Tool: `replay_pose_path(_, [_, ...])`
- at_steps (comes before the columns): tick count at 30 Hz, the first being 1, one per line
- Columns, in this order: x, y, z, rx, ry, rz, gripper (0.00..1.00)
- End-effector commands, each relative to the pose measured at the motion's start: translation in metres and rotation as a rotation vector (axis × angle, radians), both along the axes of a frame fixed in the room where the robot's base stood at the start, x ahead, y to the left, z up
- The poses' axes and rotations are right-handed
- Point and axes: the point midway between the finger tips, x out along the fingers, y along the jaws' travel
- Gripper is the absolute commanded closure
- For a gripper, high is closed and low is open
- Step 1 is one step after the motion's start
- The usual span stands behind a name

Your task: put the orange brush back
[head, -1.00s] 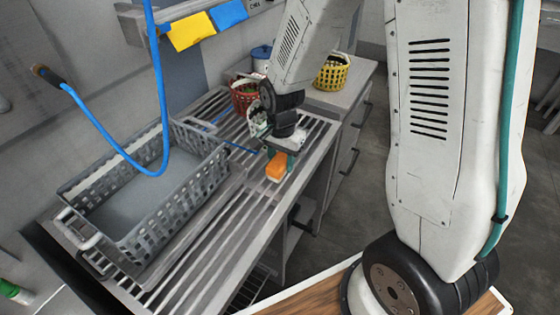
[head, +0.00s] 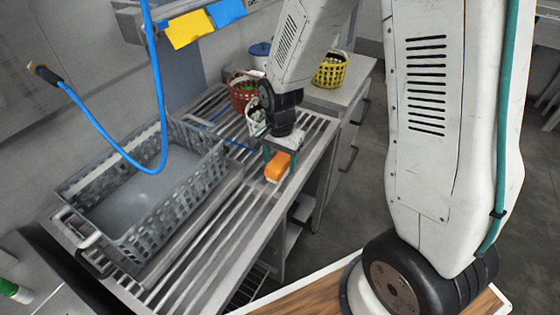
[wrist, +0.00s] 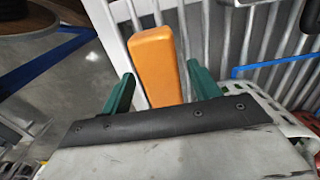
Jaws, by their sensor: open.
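The orange brush (head: 278,167) lies on the slatted metal drainboard (head: 222,235), near its right edge. My gripper (head: 281,152) is at the brush, just behind it in the head view. In the wrist view the green fingers of my gripper (wrist: 160,88) stand apart, one on each side of the near end of the orange brush (wrist: 156,62). Clear gaps show beside the brush, and it is not gripped. The underside of the brush is hidden.
A grey perforated basket (head: 150,205) stands left on the drainboard, with a blue hose (head: 163,90) above it. A red basket (head: 242,95) and a yellow basket (head: 331,70) stand at the back. Blue and yellow cloths (head: 190,30) hang from the shelf.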

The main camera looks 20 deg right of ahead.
Motion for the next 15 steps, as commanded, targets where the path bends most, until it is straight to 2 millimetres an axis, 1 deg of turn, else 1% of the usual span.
replay_pose_path(1, [0.001, 0.0, 0.01, 0.001, -0.006, 0.0, 0.39])
replay_pose_path(9, [0.001, 0.0, 0.069, 0.0, -0.007, 0.0, 0.39])
replay_pose_path(12, [0.001, 0.0, 0.087, 0.001, -0.006, 0.0, 0.39])
replay_pose_path(15, [0.001, 0.0, 0.1, 0.001, -0.004, 0.0, 0.39])
